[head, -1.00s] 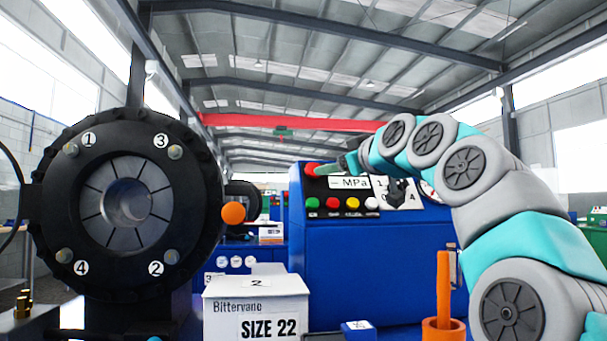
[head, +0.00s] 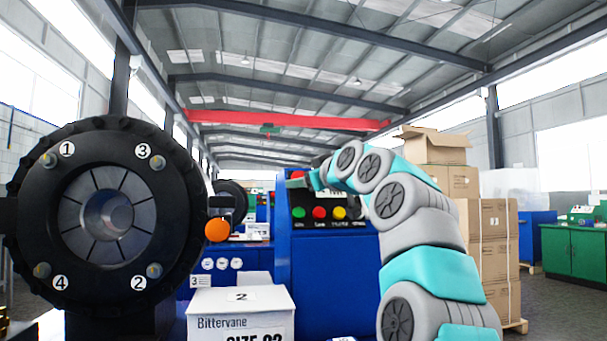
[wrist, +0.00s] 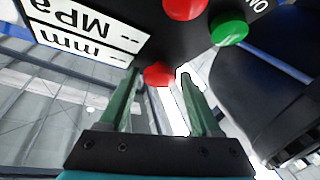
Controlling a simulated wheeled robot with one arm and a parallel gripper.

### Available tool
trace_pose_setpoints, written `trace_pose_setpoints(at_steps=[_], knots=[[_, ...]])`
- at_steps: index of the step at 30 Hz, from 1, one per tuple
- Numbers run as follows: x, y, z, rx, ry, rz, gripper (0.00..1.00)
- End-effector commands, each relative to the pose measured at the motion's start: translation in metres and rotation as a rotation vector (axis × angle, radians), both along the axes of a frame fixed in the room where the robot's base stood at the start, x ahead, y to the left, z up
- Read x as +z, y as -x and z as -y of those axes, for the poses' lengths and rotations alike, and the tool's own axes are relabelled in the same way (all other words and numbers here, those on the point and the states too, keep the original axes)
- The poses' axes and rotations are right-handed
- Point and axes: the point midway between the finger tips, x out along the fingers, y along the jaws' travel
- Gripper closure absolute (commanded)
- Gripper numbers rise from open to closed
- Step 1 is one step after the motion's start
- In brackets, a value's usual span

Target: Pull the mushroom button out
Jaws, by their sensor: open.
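The red mushroom button (wrist: 158,74) shows in the wrist view near the edge of the dark control panel (wrist: 150,40). My gripper (wrist: 160,78) is open, with one green finger on each side of the button. I cannot tell whether the fingers touch it or how far they reach around it. In the head view, my gripper (head: 299,183) is at the upper left corner of the blue cabinet (head: 322,270) and largely covers the button there.
Green (wrist: 229,28) and red (wrist: 185,8) panel buttons and a white MPa/mm label (wrist: 80,30) are close to the fingers. A large black crimper head (head: 105,215) stands at left, with a white Bittervane box (head: 243,305) in front. Cardboard boxes (head: 490,235) are stacked behind my arm.

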Motion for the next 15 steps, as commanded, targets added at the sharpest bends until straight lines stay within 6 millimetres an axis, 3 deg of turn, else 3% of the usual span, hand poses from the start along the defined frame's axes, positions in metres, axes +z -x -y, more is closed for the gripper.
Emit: trace_pose_setpoints(at_steps=[10,15], knots=[[0.0006,-0.0028,-0.0019,0.000,-0.001,0.002,0.36],[0.0006,-0.0028,-0.0019,0.000,-0.001,0.002,0.55]])
